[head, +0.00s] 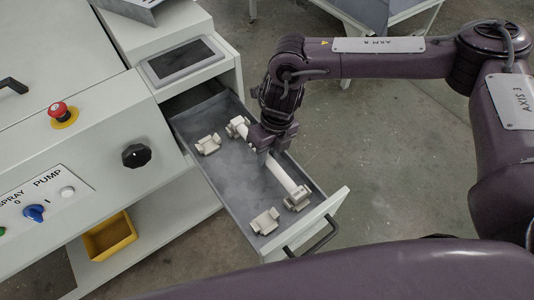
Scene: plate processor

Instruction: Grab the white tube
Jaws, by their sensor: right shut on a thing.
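The white tube (280,173) lies in the open drawer (228,183), along its right side. Its ends are at two pale holders, one far (237,126) and one near (298,198). My right gripper (264,152) reaches down into the drawer from above and is shut on the tube near its middle. The fingers and wrist hide part of the tube. I cannot tell whether the tube is lifted clear of the holders. My left gripper is not in view.
Two more pale holders, one far (208,144) and one near (265,221), stand empty on the drawer's left side. The drawer front has a dark handle (314,238). The machine's panel has a red button (60,110) and a black knob (136,155). A yellow bin (109,236) sits below.

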